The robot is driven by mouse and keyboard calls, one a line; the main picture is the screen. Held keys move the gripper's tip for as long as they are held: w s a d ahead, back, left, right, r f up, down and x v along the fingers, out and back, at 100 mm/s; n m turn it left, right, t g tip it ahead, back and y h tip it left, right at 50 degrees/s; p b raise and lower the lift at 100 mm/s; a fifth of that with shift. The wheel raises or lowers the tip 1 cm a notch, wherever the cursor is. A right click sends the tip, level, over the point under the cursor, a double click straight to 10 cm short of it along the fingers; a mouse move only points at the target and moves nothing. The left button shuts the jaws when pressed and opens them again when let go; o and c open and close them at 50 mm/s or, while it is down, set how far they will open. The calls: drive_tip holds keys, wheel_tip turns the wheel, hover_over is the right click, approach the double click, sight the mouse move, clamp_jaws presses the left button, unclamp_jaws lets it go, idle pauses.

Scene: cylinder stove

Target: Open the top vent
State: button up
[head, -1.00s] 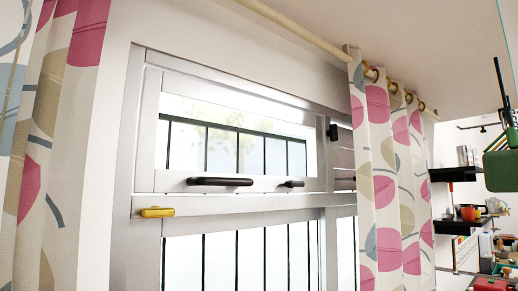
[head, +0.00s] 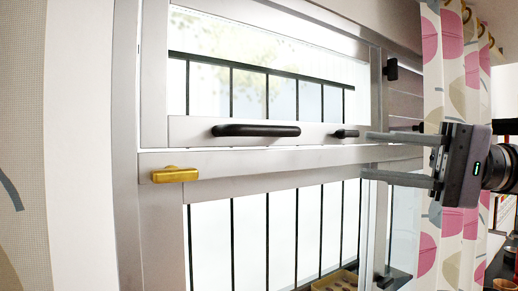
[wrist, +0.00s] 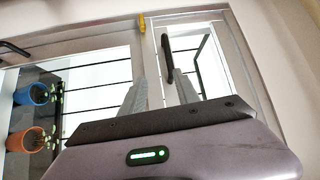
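The top vent (head: 270,70) is the upper framed pane of the window and looks closed. A long black handle (head: 256,130) runs along its lower rail, with a small black catch (head: 347,133) to its right. My gripper (head: 365,155) is at the right of the window. Its two fingers are apart and empty, pointing left, with their tips near the small catch. I cannot tell their distance from the frame. In the wrist view, the vent's black handle (wrist: 167,58) shows beyond the open fingertips (wrist: 160,80).
A yellow latch (head: 174,175) sits on the frame below the vent. Patterned curtains hang at the right (head: 455,60) and left edge. The right curtain is behind my gripper. The wrist view shows flower pots (wrist: 30,93) beyond the glass.

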sight(276, 129)
drive_tip(key=shift+n+g+y, duration=0.3)
drive_tip(key=shift+y, duration=0.1)
drive_tip(key=p+x, duration=0.5)
drive_tip(key=p, duration=0.2)
drive_tip(key=r+p+x, duration=0.1)
drive_tip(key=p+x, duration=0.4)
drive_tip(key=p, duration=0.3)
drive_tip(key=p+x, duration=0.6)
drive_tip(key=p, duration=0.1)
drive_tip(key=shift+s+r+p, duration=0.25)
drive_tip(key=shift+r+p, duration=0.1)
drive_tip(key=shift+p, duration=0.05)
drive_tip(key=shift+w+a+f, duration=0.1)
drive_tip(key=shift+a+f, duration=0.1)
drive_tip(key=shift+a, duration=0.15)
drive_tip(key=shift+c, duration=0.5)
clamp_jaws()
